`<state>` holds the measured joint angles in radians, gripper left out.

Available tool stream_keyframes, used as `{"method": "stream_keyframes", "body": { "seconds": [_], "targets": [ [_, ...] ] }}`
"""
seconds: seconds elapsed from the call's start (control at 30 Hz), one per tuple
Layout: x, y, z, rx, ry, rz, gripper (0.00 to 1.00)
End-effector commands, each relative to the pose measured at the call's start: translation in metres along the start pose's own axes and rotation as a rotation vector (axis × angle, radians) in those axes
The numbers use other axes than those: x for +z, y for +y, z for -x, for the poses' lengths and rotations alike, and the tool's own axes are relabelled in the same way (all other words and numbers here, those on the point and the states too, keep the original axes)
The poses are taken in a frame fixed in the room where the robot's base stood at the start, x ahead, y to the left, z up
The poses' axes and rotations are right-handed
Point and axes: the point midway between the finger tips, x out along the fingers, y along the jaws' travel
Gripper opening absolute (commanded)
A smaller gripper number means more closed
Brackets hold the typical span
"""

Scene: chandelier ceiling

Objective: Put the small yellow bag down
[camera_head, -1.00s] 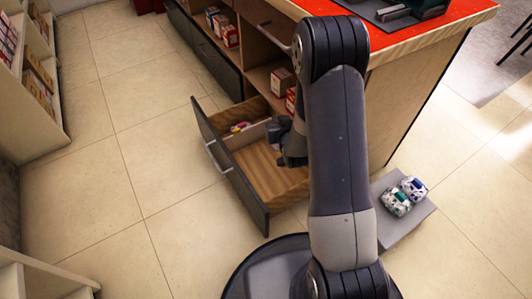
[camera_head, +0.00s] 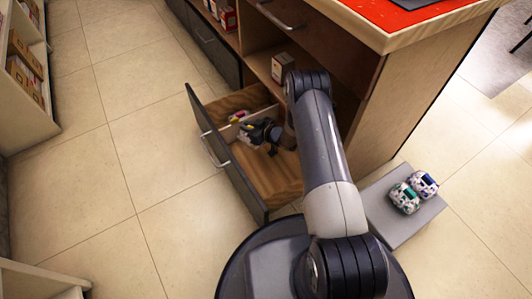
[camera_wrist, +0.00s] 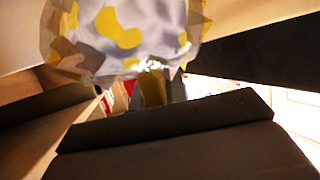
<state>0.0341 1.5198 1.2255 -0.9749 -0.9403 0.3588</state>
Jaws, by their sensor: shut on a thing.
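The small bag (camera_wrist: 125,35), silvery white with yellow patches, fills the upper left of the wrist view. My gripper (camera_head: 254,133) is shut on it, and the pinched end shows in the wrist view. In the head view my gripper is over the open drawer (camera_head: 278,178), close to its divider and front panel. The bag is mostly hidden by the gripper there, and I cannot tell whether it touches the drawer.
A small yellow and pink item (camera_head: 238,116) lies in the drawer's far compartment. The near compartment has bare wooden floor. A red-topped counter (camera_head: 405,18) stands above. Two patterned items (camera_head: 413,190) rest on a grey platform (camera_head: 385,225) at right. Tiled floor is clear at left.

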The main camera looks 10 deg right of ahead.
Motion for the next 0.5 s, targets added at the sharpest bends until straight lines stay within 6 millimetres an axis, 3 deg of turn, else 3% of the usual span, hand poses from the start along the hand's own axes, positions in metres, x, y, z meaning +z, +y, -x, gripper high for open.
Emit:
{"method": "stream_keyframes", "body": {
  "seconds": [0.17,0.4,0.5],
  "targets": [
    [0.016,-0.002,-0.007,-0.019,0.001,0.008,0.00],
    [0.058,-0.002,-0.024,-0.018,0.000,0.006,0.00],
    [0.067,-0.002,-0.028,-0.018,0.001,0.007,0.00]
  ]
}}
